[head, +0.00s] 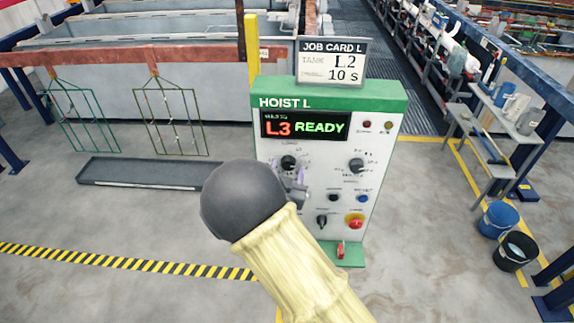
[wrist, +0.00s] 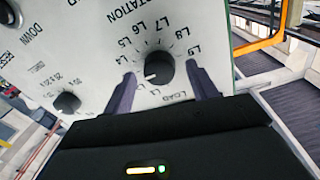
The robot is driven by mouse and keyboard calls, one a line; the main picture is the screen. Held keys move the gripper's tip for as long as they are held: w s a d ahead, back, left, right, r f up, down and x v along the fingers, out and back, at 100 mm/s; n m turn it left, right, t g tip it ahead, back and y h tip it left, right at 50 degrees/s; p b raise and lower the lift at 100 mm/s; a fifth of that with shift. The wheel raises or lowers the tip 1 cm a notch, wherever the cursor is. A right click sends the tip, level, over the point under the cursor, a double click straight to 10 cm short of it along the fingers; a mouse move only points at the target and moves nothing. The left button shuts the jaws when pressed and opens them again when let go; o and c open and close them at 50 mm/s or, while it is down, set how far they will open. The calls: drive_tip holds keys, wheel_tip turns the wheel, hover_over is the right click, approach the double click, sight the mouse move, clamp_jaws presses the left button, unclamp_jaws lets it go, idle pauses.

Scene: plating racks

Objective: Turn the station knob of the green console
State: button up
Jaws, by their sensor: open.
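The green-topped HOIST L console (head: 330,97) stands upright in the middle of the head view. Its display (head: 305,125) reads L3 READY. The black station knob (head: 288,163) is at the upper left of its panel. In the wrist view the station knob (wrist: 159,66) has a ring of tank labels, and its white mark points to the lower left. My gripper (wrist: 160,70) is open, one dark finger on each side of the knob with visible gaps. How far the fingertips reach past the knob is unclear. In the head view my arm partly hides the gripper.
A job card (head: 331,62) atop the console reads TANK L2, 10 s. Another knob (head: 356,165), small buttons and a red emergency button (head: 354,221) share the panel. Wire racks (head: 170,115) hang at left above a grey tray (head: 150,173). Buckets (head: 498,220) stand right.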

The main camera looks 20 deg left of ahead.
drive_tip(key=shift+w, duration=0.3)
drive_tip(key=c, duration=1)
